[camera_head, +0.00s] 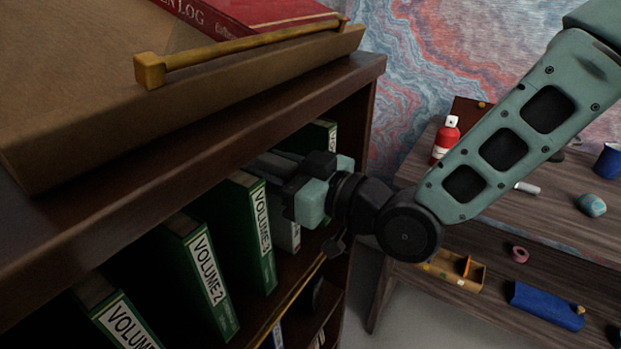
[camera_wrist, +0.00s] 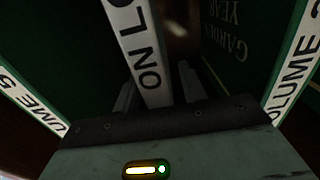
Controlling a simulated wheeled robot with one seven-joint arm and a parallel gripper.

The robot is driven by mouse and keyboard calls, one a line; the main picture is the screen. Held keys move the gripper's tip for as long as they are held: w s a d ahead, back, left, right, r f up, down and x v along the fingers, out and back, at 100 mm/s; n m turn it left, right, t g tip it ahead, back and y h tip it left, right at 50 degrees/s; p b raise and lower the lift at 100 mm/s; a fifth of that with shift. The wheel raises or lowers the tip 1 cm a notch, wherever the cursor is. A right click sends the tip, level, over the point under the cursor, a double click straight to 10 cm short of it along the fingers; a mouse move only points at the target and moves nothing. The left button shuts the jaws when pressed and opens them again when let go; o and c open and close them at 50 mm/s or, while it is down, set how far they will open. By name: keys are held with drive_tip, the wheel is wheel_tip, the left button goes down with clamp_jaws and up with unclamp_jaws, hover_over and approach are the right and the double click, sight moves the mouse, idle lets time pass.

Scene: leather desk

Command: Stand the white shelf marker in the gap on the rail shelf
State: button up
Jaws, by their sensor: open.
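The white shelf marker (camera_wrist: 146,62), with black letters reading "ON L" in the wrist view, is upright in the gap between two green volumes. In the head view its lower part (camera_head: 291,236) shows beside VOLUME 3 (camera_head: 256,232), below my gripper. My gripper (camera_head: 277,166) reaches into the shelf at the gap. In the wrist view my gripper (camera_wrist: 158,92) is open, with one finger on each side of the marker. VOLUME 5 (camera_wrist: 28,102) is on the left there, and another volume's spine (camera_wrist: 296,66) is on the right.
VOLUME 2 (camera_head: 205,275) and another green volume (camera_head: 122,318) stand further left. A brass rail (camera_head: 290,302) runs along the shelf front. The thick wooden top (camera_head: 200,130) overhangs closely above my gripper. A side table (camera_head: 560,225) with small items stands at right.

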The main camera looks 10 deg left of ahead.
drive_tip(key=b+v, duration=0.8)
drive_tip(key=v, duration=0.3)
drive_tip(key=shift+b, duration=0.4)
drive_tip(key=shift+f, duration=0.15)
drive_tip(key=d+f+m+h, duration=0.3)
drive_tip(key=d+f+h, duration=0.3)
drive_tip(key=f+h, duration=0.4)
drive_tip(key=s+d+f+m+g+h, duration=0.1)
drive_tip(key=s+d+f+g+h, duration=0.1)
drive_tip(key=s+d, duration=0.3)
drive_tip(key=s+d+f+m+g+h, duration=0.2)
drive_tip(key=s+d+f+g+h, duration=0.1)
drive_tip(key=s+d, duration=0.3)
drive_tip(key=shift+s+g+h, duration=0.5)
drive_tip(key=shift+s+g, duration=0.3)
drive_tip(key=shift+g, duration=0.1)
